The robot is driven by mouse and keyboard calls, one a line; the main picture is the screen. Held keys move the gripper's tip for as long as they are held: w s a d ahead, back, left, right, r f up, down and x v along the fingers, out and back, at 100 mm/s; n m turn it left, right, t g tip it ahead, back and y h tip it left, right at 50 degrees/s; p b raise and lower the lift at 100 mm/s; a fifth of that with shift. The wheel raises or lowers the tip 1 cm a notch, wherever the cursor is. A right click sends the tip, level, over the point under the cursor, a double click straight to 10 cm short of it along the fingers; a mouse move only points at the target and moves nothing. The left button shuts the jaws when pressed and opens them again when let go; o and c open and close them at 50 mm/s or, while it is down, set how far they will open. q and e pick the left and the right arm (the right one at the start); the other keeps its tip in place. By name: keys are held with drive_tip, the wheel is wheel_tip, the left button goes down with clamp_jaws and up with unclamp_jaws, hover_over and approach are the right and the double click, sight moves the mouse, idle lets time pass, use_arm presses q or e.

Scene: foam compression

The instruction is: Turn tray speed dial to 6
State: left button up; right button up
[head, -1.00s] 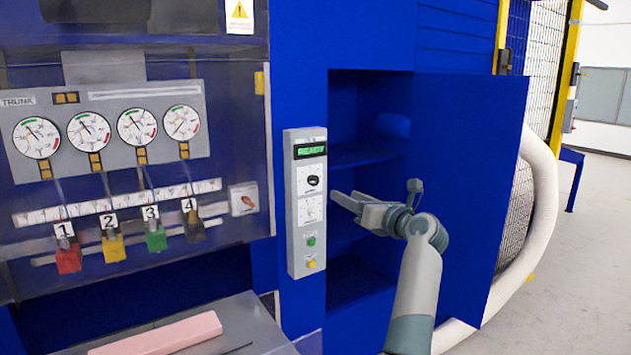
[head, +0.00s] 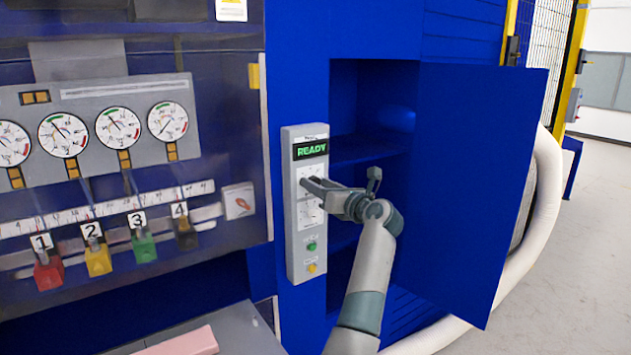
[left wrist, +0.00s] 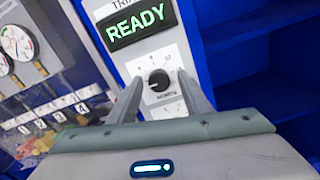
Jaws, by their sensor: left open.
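A grey control panel (head: 306,262) stands upright on the blue machine, with a lit green READY display (head: 311,149). Below the display is an upper dial with a round black knob (left wrist: 159,80) on a white scale plate. A lower dial (head: 309,214) sits beneath it, partly hidden by my gripper. The dial labels are too small to read surely. My left gripper (head: 308,184) is open in front of the upper dial. In the left wrist view its fingers stand either side of the knob; contact cannot be told. My right gripper is not in view.
A green button (head: 311,246) and a yellow button (head: 311,268) sit low on the panel. An open blue door (head: 480,170) and shelves lie right of the panel. Gauges (head: 117,127) and coloured numbered clamps (head: 98,260) are at the left. A pink block (head: 185,343) lies below.

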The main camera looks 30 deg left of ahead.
use_arm(q)
drive_tip(key=shift+r, duration=0.1)
drive_tip(key=c, duration=1.1)
drive_tip(key=shift+o, duration=0.2)
drive_tip(key=shift+m, duration=0.4)
drive_tip(key=m+p, duration=0.4)
drive_tip(key=m, duration=0.1)
drive_tip(key=shift+r, duration=0.2)
drive_tip(key=shift+f+m+p, duration=0.15)
drive_tip(key=shift+m+p, duration=1.2)
drive_tip(key=shift+m, duration=0.25)
